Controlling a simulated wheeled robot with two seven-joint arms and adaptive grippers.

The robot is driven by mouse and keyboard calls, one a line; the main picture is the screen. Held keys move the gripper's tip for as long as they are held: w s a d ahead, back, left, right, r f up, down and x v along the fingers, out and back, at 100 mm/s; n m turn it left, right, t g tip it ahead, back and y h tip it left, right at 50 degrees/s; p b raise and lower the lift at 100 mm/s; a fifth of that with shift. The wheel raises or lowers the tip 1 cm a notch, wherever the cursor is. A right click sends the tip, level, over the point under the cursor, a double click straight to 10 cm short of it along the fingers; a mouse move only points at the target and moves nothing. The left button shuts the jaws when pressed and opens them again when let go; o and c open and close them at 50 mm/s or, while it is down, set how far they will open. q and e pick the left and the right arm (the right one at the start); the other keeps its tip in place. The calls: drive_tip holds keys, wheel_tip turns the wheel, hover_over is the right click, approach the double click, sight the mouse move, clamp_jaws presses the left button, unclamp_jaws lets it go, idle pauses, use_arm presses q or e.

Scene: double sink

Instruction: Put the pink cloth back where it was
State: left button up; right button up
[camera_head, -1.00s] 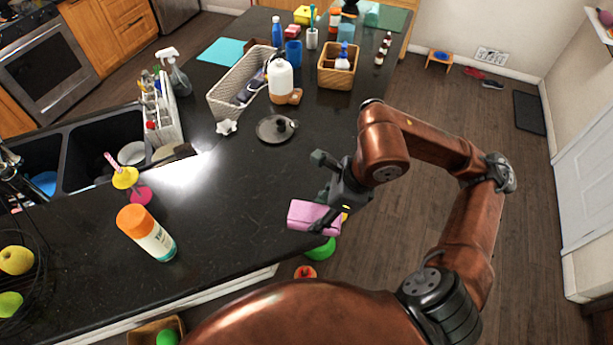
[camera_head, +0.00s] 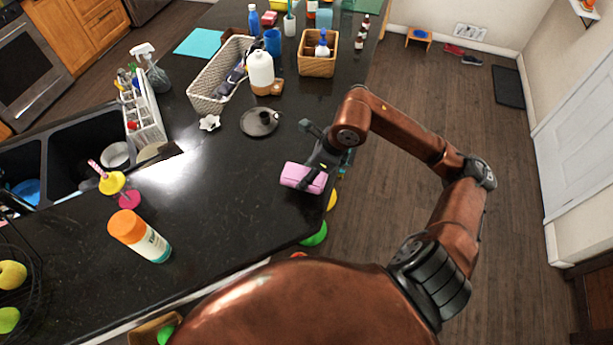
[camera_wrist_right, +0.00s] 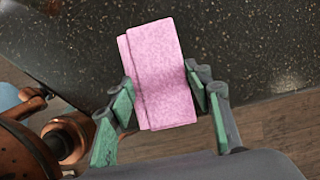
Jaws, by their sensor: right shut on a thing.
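The pink cloth (camera_head: 303,177) is a folded pad held in my right gripper (camera_head: 315,172), at the right edge of the dark counter (camera_head: 220,210). In the right wrist view the cloth (camera_wrist_right: 160,75) sits between the two green-padded fingers of the right gripper (camera_wrist_right: 165,103), with the counter edge and wooden floor behind it. I cannot tell whether the cloth touches the counter. My left gripper is not in view.
A dark round lid (camera_head: 259,122) and a white flower-shaped piece (camera_head: 209,123) lie beyond the cloth. A white basket (camera_head: 207,92), white bottle (camera_head: 260,70) and wicker basket (camera_head: 318,66) stand farther back. The counter's middle is clear.

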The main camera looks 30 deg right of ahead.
drive_tip(key=shift+w+d+f, duration=0.2)
drive_tip(key=shift+w+f, duration=0.2)
drive_tip(key=shift+f, duration=0.15)
wheel_tip(320, 180, down, 3)
drive_tip(key=shift+w+d+f+p, duration=0.1)
drive_tip(key=shift+w+p, duration=0.05)
drive_tip(key=shift+p, duration=0.55)
drive_tip(key=shift+f, duration=0.2)
drive_tip(key=shift+f, duration=0.2)
drive_tip(key=o, duration=1.1)
drive_tip(key=shift+r, duration=0.1)
